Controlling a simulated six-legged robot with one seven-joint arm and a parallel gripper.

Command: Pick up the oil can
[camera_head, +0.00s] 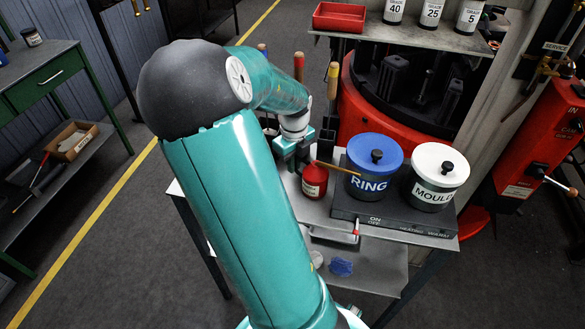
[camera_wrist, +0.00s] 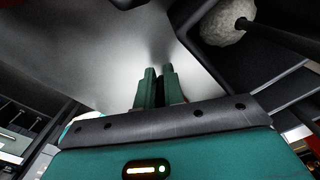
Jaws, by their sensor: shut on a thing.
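The oil can (camera_head: 315,182) is a small red can with a pale label and a thin brass-coloured spout pointing right, just left of the blue-lidded RING pot in the head view. My gripper (camera_head: 303,160) is at the can's upper left, partly hidden by my own wrist. In the wrist view my gripper's fingers (camera_wrist: 160,86) are close together with a dark thin part between them, and the can's body does not show. My gripper is shut on the oil can. I cannot tell whether the can's base touches the grey table.
The RING pot (camera_head: 374,172) and white-lidded MOULD pot (camera_head: 436,182) stand on a dark hotplate (camera_head: 385,222) right of the can. A red rotary machine (camera_head: 362,125) is behind. Wooden-handled tools (camera_head: 332,80) stand upright near my wrist. Open floor (camera_head: 110,215) lies left.

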